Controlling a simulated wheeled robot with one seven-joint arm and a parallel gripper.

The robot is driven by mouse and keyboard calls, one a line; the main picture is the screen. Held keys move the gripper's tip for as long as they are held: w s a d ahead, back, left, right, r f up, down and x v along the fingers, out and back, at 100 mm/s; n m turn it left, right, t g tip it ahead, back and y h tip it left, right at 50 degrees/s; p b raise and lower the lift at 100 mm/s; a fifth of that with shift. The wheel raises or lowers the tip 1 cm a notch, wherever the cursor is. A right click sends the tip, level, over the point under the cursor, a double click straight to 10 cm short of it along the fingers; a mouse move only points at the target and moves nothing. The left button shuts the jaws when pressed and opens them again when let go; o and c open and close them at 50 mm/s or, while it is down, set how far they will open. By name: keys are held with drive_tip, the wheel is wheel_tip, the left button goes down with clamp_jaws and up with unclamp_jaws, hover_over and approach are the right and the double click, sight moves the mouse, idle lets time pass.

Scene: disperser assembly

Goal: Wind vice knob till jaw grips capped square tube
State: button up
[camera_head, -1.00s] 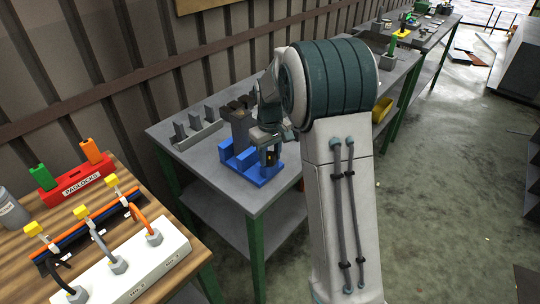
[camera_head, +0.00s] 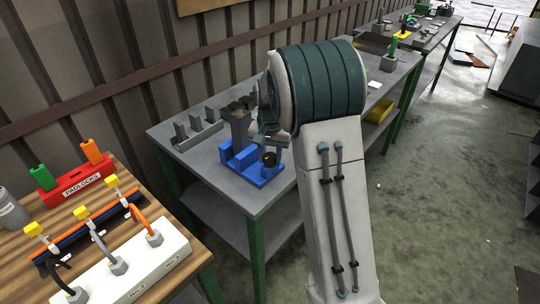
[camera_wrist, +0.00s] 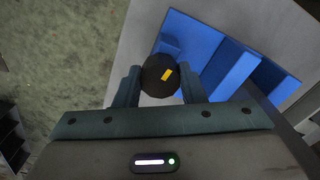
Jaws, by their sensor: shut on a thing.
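The blue vice (camera_head: 262,175) sits near the front corner of the grey bench. Its blue body and jaw blocks also show in the wrist view (camera_wrist: 233,70). My gripper (camera_wrist: 160,82) is shut on the knob, one finger on each side. In the head view my gripper (camera_head: 272,145) is beside the knob (camera_head: 269,159). A tall grey upright (camera_head: 238,130) stands behind the blue blocks; I cannot tell whether it is the capped square tube or whether the jaw touches it.
A grey rack (camera_head: 197,134) with upright plates stands behind the vice. In front at left, a wooden table holds a red padlock box (camera_head: 80,184) and a white socket strip (camera_head: 135,270). A yellow bin (camera_head: 378,110) is at right, beyond my arm.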

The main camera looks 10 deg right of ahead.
sight(270, 156)
drive_tip(key=shift+m, duration=0.5)
drive_tip(key=o, duration=1)
wheel_tip(270, 156, up, 14)
drive_tip(key=shift+f, duration=0.1)
